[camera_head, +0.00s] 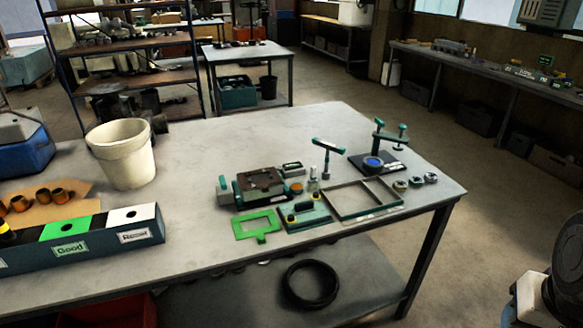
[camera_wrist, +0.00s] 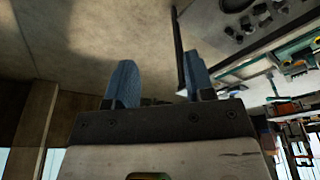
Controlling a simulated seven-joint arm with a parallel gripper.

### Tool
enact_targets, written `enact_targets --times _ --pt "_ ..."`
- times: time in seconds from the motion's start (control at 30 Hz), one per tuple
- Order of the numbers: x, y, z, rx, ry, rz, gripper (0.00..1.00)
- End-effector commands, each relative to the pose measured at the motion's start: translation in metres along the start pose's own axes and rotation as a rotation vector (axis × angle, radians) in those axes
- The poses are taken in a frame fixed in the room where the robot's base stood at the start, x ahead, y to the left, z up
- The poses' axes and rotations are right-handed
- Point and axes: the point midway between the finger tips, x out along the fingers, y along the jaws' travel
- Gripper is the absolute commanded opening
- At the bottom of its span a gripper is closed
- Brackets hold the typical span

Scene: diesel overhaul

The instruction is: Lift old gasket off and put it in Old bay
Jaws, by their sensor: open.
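In the head view, a small block with teal ends (camera_head: 225,189) stands on the table. A dark brown flat piece (camera_head: 260,179) lies on top of it; it may be the old gasket, but it is too small to tell. A green flat frame with a tab (camera_head: 257,226) lies on the table in front. A shallow divided tray (camera_head: 341,215) lies to the right; I can read no Old label on it. My gripper (camera_wrist: 158,62) shows only in the wrist view, its two blue fingers apart and nothing between them, away from the block.
A long bin with a Good label (camera_head: 70,249) stands at the left, beside a white bucket (camera_head: 121,152). A T-handled tool (camera_head: 327,150) and a black stand (camera_head: 377,163) stand behind the tray. The table's back middle and front right are clear.

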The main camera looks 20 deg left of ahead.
Motion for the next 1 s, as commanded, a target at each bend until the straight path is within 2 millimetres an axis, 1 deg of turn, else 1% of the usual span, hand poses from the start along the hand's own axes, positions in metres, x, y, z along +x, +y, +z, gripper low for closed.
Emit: enact_targets --times 0.27,0.37,0.47,0.57,0.67,0.87,1.0 --pt "0.0 -0.001 -0.001 -0.005 0.0 0.0 0.49" --pt "-0.001 -0.003 -0.006 -0.023 -0.002 -0.002 0.49" --pt "-0.003 -0.007 -0.016 -0.063 -0.006 -0.005 0.49" --pt "-0.005 -0.014 -0.032 -0.124 -0.013 -0.01 0.49" --pt "-0.007 -0.025 -0.052 -0.208 -0.021 -0.018 0.49" --pt "-0.01 -0.056 -0.1 -0.409 -0.037 -0.035 0.49" --pt "-0.009 -0.081 -0.132 -0.555 -0.048 -0.049 0.49"
